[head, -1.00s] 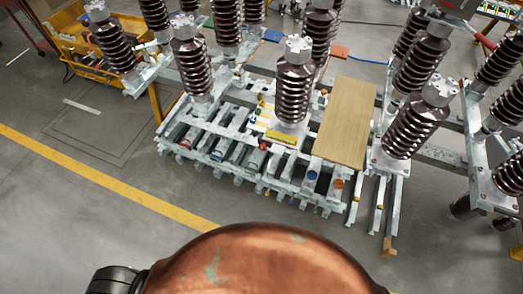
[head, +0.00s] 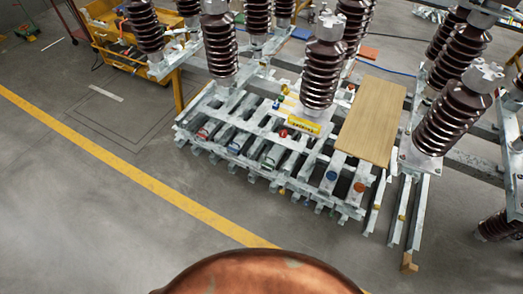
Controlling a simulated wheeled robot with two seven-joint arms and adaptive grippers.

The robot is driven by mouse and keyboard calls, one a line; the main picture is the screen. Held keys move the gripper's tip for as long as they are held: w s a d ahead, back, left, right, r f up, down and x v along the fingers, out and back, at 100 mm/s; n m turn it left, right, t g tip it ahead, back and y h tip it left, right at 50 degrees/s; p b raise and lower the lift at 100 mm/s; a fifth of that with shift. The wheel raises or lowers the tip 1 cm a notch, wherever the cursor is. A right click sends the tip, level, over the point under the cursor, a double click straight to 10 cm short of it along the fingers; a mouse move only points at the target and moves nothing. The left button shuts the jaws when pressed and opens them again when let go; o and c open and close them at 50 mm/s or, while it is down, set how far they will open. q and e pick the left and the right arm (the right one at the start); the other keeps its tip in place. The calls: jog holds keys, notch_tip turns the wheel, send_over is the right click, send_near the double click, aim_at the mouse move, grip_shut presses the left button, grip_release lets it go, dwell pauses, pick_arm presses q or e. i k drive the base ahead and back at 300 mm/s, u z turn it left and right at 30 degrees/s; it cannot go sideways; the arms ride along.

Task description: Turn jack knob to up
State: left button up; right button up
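Several small coloured round parts sit on the grey metal frame (head: 215,157) in the middle of the head view. They include a blue one (head: 331,176) and an orange one (head: 359,187) near its front right, and red ones at the middle (head: 283,133) and left (head: 202,133). They are too small to tell which, if any, is the jack knob or which way it is turned. Neither of my grippers is in view.
Tall brown ribbed insulators (head: 321,75) rise from the frame. A wooden board (head: 371,120) lies on its right part. Metal rails (head: 418,215) reach forward at the right. A yellow cart (head: 108,42) stands back left. Floor left of the yellow line (head: 140,178) is mostly clear.

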aim_at(283, 134)
jog(key=u, duration=0.35)
jog(key=k, duration=0.85)
jog(key=u, duration=1)
jog(key=i, duration=1.45)
jog(key=z, duration=1.05)
jog(key=i, duration=0.5)
jog(key=z, duration=0.55)
